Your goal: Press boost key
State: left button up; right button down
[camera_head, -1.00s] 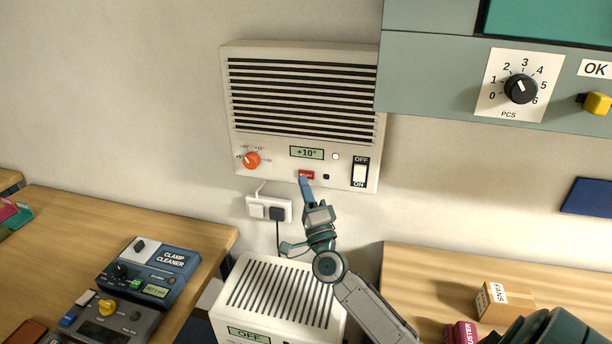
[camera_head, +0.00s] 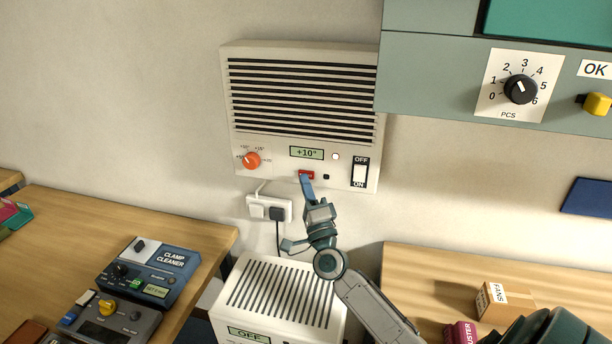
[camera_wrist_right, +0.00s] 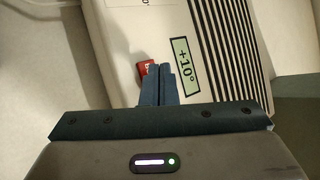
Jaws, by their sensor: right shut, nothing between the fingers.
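The red key (camera_head: 306,174) is on the lower front of the beige wall unit (camera_head: 232,110), below its "+10°" display (camera_head: 307,153). I take it for the boost key; its lettering is too small to read. My right gripper (camera_head: 305,178) is shut and empty, its blue fingertips overlapping the key's lower edge from below. In the right wrist view the red key (camera_wrist_right: 146,68) shows just beside and beyond the closed fingertips (camera_wrist_right: 160,68). I cannot tell for sure whether they touch it. My left gripper is out of view.
An orange dial (camera_head: 251,160), a small black button (camera_head: 326,177) and an OFF/ON rocker switch (camera_head: 359,173) flank the key. A socket strip (camera_head: 258,208) is below. A white vented box (camera_head: 240,300) stands under my right arm.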

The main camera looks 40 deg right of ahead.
jog(key=shift+w+d, duration=0.25)
jog(key=shift+d, duration=0.05)
dwell(0.5)
dwell(0.4)
jog(key=shift+s+a, duration=0.5)
jog(key=shift+a, duration=0.1)
jog(key=shift+p, duration=0.3)
jog(key=s+a, duration=0.3)
jog(key=shift+s+a+p, duration=0.15)
jog(key=shift+a+p, duration=0.2)
jog(key=shift+a, duration=0.05)
jog(key=shift+f, duration=0.1)
dwell(0.5)
